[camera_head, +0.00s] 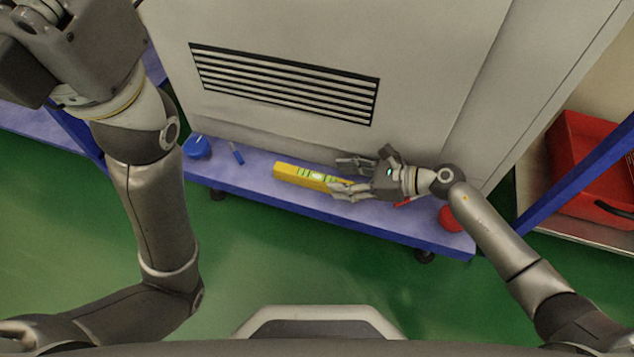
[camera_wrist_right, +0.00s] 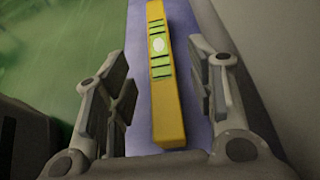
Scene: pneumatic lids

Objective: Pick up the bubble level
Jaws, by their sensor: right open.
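The bubble level is a long yellow bar (camera_head: 298,175) with pale green markings. It lies on the blue shelf (camera_head: 250,178) at the foot of the grey cabinet. My right gripper (camera_head: 343,177) is open over the level's right end. In the right wrist view the level (camera_wrist_right: 159,30) runs lengthwise between the two open fingers (camera_wrist_right: 165,95), with a gap on each side.
A blue round item (camera_head: 197,147) and a small blue item (camera_head: 237,154) sit on the shelf's left. A red round item (camera_head: 450,218) is at its right end. The grey cabinet (camera_head: 290,50) rises behind. A red bin (camera_head: 585,165) stands at far right.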

